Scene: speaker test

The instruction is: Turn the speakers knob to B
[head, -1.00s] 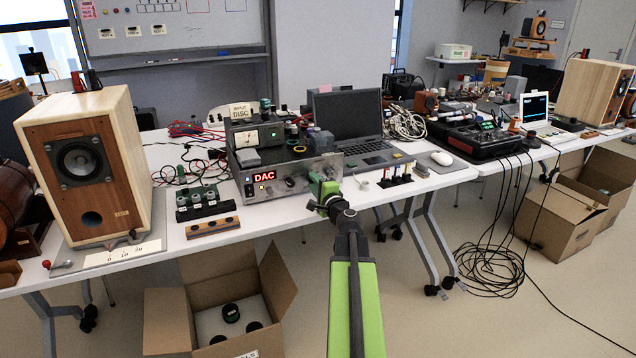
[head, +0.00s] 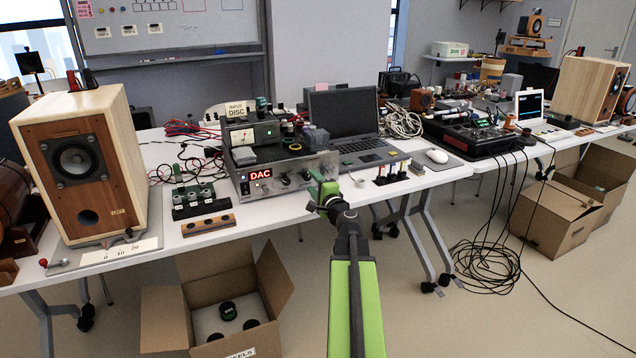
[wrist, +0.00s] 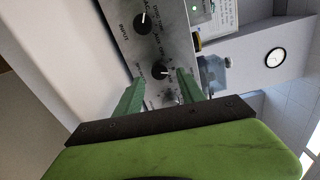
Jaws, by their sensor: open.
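The silver amplifier (head: 283,180) with a red "DAC" display stands on the white table in the head view. My gripper (head: 326,192) is at the right end of its front panel there. In the wrist view, my gripper (wrist: 160,77) is open, with a green finger on each side of a black knob (wrist: 159,70) with a white pointer mark. I cannot tell if the fingers touch it. Small lettering surrounds this knob, too blurred to read surely. A second black knob (wrist: 143,23) sits further up the panel. My gripper hides part of the panel in the head view.
A laptop (head: 345,125) stands behind the amplifier's right end. A small rack of black-topped pieces (head: 391,174) is to the right. A switch box (head: 200,200) and a wooden block (head: 208,224) lie left. An open carton (head: 215,318) is on the floor below.

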